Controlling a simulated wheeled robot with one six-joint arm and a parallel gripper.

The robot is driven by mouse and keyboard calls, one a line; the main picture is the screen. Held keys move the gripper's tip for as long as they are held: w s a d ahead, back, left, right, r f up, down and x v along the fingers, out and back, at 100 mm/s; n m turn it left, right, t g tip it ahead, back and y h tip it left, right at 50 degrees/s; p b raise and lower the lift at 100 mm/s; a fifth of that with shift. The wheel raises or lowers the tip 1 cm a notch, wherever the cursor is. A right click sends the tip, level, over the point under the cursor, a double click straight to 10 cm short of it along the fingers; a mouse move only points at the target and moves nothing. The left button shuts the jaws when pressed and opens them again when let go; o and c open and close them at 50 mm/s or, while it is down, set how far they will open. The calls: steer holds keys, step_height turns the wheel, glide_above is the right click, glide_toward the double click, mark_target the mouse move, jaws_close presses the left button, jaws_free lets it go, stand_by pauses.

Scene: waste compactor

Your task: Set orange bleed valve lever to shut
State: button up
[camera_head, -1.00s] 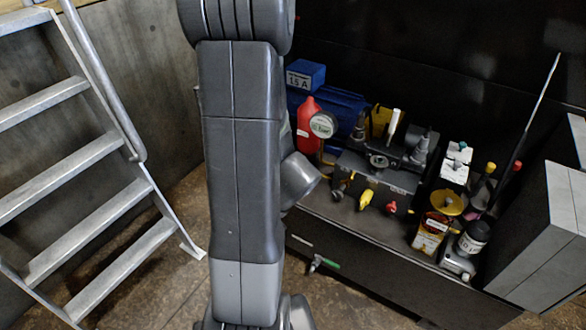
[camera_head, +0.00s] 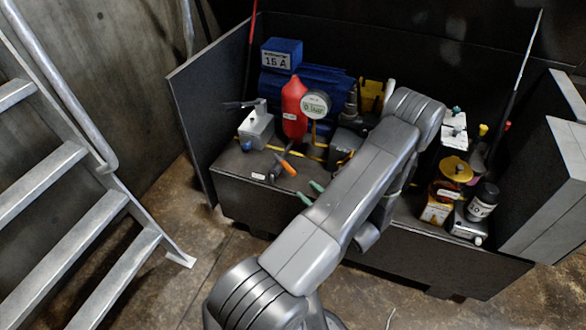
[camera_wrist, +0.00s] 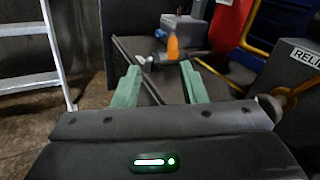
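The orange bleed valve lever (camera_head: 287,167) sits on a small grey valve near the front left edge of the dark bench. In the wrist view the orange lever (camera_wrist: 173,46) points up from the metal valve body (camera_wrist: 165,60), just beyond my fingertips. My gripper (camera_head: 311,193) has green fingers and is in front of and to the right of the lever, apart from it. In the wrist view my gripper (camera_wrist: 160,78) is open, with nothing between the fingers. My arm hides the middle of the bench in the head view.
A red bottle (camera_head: 295,108), a pressure gauge (camera_head: 316,104), a grey box with a lever (camera_head: 256,128) and a blue motor (camera_head: 335,88) stand around the valve. Jars and cans (camera_head: 460,195) crowd the right. A metal ladder (camera_head: 60,170) stands left; floor between is clear.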

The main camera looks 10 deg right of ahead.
mark_target(284, 163)
steer(key=shift+m+t+h, duration=0.4)
steer(key=shift+m+h, duration=0.1)
steer(key=x, duration=0.4)
steer(key=d+x, duration=0.1)
steer(key=x, duration=0.3)
steer(key=f+x, duration=0.1)
steer(key=x, duration=0.4)
steer(key=shift+w+d+f, duration=0.1)
steer(key=shift+w+d, duration=0.05)
steer(key=shift+w, duration=0.25)
steer(key=shift+b, duration=0.35)
jaws_close()
